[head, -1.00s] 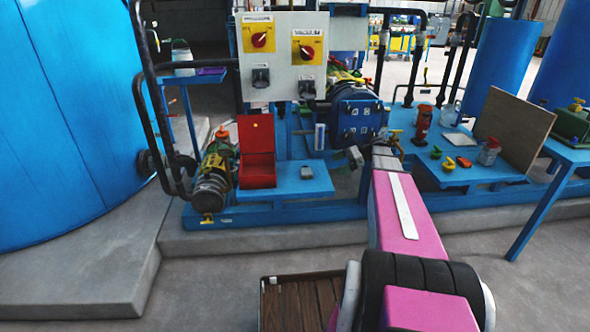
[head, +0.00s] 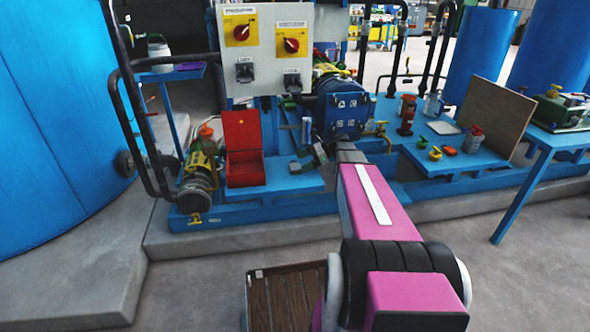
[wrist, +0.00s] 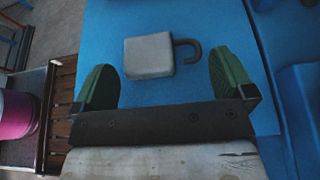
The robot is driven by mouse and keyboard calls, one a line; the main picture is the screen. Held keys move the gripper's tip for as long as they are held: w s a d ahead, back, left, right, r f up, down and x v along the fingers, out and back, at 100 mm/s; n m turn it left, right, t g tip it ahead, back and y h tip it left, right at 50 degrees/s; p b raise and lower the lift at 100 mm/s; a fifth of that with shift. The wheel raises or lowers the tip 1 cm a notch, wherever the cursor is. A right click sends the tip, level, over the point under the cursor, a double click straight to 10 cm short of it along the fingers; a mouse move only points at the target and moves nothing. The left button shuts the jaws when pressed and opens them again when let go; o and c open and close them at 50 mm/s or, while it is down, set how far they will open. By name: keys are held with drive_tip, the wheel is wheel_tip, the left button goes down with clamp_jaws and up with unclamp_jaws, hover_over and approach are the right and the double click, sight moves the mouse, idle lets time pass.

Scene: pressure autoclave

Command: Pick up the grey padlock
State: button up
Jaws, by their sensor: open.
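The grey padlock (wrist: 149,55) lies flat on the blue shelf (wrist: 160,92) in the wrist view. Its block body is at left and its dark hooked shackle points right. My gripper (wrist: 165,62) is open above it, with one green finger on each side. The body is nearer the left finger, and the shackle end is close to the right finger. I cannot tell how far above the shelf the fingers are.
An open red box (head: 245,172) stands on the shelf left of my gripper. A pump (head: 198,185) is further left. A second blue shelf (head: 480,165) with small items is at right.

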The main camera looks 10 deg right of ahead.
sight(295, 164)
drive_tip(key=x, duration=0.3)
drive_tip(key=shift+a, duration=0.3)
drive_tip(key=c, duration=0.6)
